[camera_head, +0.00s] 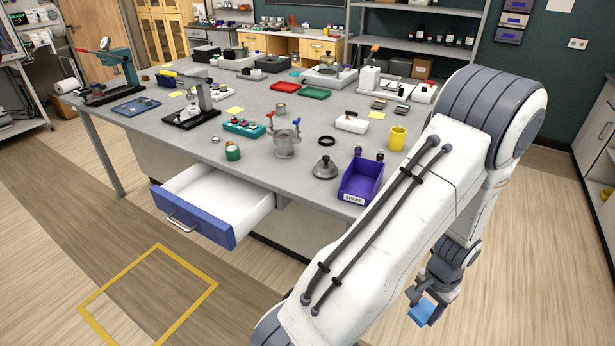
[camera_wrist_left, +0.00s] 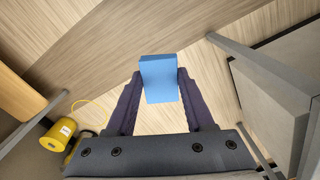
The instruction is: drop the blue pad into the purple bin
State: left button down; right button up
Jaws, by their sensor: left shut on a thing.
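The blue pad (camera_head: 423,312) is held between the fingers of my left gripper (camera_head: 424,297), low at the right of the head view, beyond the arm and over the floor. In the left wrist view the pad (camera_wrist_left: 159,79) is clamped between both fingertips of the left gripper (camera_wrist_left: 158,84), with floor behind it. The purple bin (camera_head: 361,183) stands on the front right edge of the grey table, labelled on its front, and looks empty. The gripper is well apart from the bin, to its lower right. My right gripper is in neither view.
The grey table (camera_head: 225,148) carries a yellow cup (camera_head: 397,138), a dome-shaped metal piece (camera_head: 325,168) and several tools near the bin. A drawer (camera_head: 215,200) stands open at the front. A yellow canister (camera_wrist_left: 58,134) shows in the left wrist view.

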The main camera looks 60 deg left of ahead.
aim_at(356, 186)
jog(key=u, duration=0.95)
jog(key=i, duration=0.2)
